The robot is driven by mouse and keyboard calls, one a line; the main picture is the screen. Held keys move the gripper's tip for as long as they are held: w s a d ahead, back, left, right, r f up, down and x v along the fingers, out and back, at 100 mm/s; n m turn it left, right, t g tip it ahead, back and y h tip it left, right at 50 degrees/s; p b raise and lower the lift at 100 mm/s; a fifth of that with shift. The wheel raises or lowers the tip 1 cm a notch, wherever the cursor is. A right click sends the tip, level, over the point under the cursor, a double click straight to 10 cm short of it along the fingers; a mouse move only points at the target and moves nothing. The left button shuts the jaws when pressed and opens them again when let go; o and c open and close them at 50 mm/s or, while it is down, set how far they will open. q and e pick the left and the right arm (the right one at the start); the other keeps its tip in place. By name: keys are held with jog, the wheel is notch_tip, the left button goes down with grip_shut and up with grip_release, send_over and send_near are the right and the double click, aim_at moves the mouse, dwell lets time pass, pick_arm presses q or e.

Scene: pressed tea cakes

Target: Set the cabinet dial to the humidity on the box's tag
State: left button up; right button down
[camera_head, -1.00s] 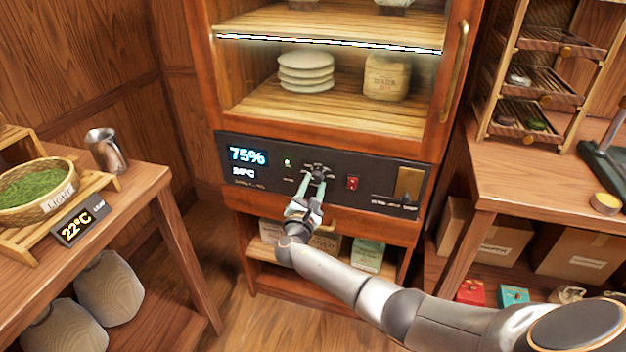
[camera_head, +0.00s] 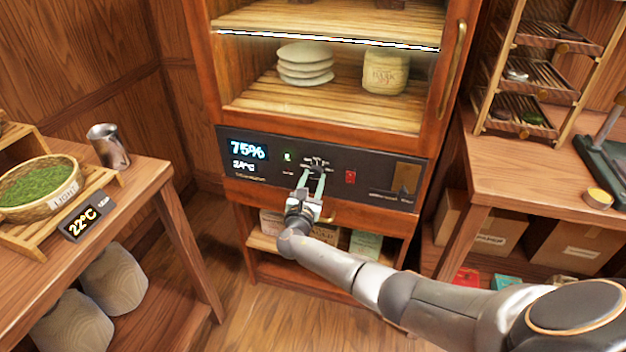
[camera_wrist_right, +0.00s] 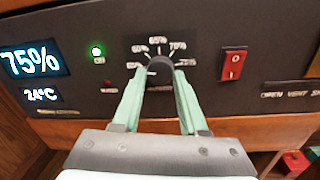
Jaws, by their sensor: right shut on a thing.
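The dark round dial (camera_wrist_right: 160,75) is in the middle of the cabinet's black control panel (camera_head: 270,172). Percent marks, among them 60%, 65%, 70% and 75%, fan around its top. The panel's display (camera_head: 247,150) reads 75%, with 24°C below it. My right gripper (camera_head: 316,172) is shut on the dial, one pale green finger on each side in the right wrist view. The dial's pointer cannot be made out. Several boxes or packets (camera_head: 366,244) stand on the shelf below the panel. No humidity tag is readable. My left gripper is not in view.
A green light (camera_wrist_right: 96,50) and a red switch (camera_wrist_right: 232,65) flank the dial. A vent slider (camera_head: 405,188) is at the panel's right. A left table (camera_head: 150,185) holds a tea basket (camera_head: 75,190); a right table (camera_head: 490,185) holds a rack. Glass fronts the cabinet above.

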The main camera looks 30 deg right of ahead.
jog(key=c, duration=0.9)
grip_release()
jog(key=o, duration=0.5)
jog(key=shift+c, duration=0.2)
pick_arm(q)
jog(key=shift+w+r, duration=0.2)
pick_arm(e)
jog(key=shift+s+a, duration=0.2)
pick_arm(q)
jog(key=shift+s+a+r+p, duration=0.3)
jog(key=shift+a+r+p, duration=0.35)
jog(key=shift+p, duration=0.55)
pick_arm(e)
jog(key=v, duration=1.2)
jog(key=shift+f, duration=0.1)
